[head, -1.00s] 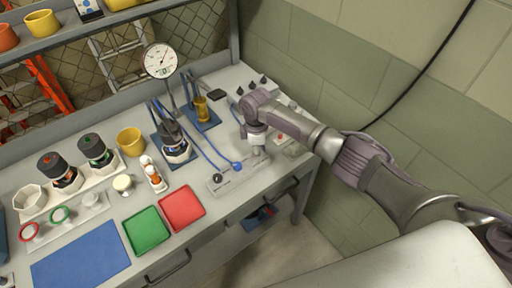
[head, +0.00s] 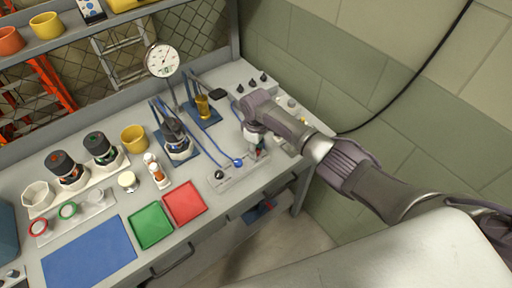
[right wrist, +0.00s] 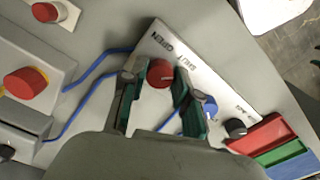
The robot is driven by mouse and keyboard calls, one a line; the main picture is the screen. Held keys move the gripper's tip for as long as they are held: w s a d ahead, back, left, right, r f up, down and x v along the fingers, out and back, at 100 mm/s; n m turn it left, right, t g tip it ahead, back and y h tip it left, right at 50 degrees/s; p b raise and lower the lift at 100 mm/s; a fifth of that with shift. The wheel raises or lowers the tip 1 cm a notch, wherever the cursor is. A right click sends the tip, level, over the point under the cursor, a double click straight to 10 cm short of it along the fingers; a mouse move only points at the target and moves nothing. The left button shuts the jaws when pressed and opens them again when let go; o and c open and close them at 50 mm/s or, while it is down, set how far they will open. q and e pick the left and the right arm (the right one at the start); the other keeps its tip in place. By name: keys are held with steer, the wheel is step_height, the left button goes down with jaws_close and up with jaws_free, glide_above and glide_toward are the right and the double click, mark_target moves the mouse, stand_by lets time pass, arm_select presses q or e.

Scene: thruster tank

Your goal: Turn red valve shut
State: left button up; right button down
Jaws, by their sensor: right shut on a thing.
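The red valve (right wrist: 160,73) is a round red knob on a pale plate (right wrist: 205,76) marked SHUT and OPEN in the right wrist view. My right gripper (right wrist: 157,86) has its green-padded fingers on either side of the knob and is shut on it. In the head view my right gripper (head: 256,150) is low over the plate at the bench's right end, and the gripper hides the red valve there. My left gripper is not in view.
On the same plate, a blue valve (right wrist: 209,104) and a black knob (right wrist: 236,128) stand close by. A box with a red button (right wrist: 25,82) is on the other side. Blue hoses run close to the plate. Red (head: 184,203) and green (head: 150,225) trays lie to the left.

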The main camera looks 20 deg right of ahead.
stand_by(0.4)
steer(key=c, duration=0.8)
jaws_free()
steer(key=shift+c, duration=0.2)
steer(key=shift+r, duration=0.15)
step_height(320, 180, up, 12)
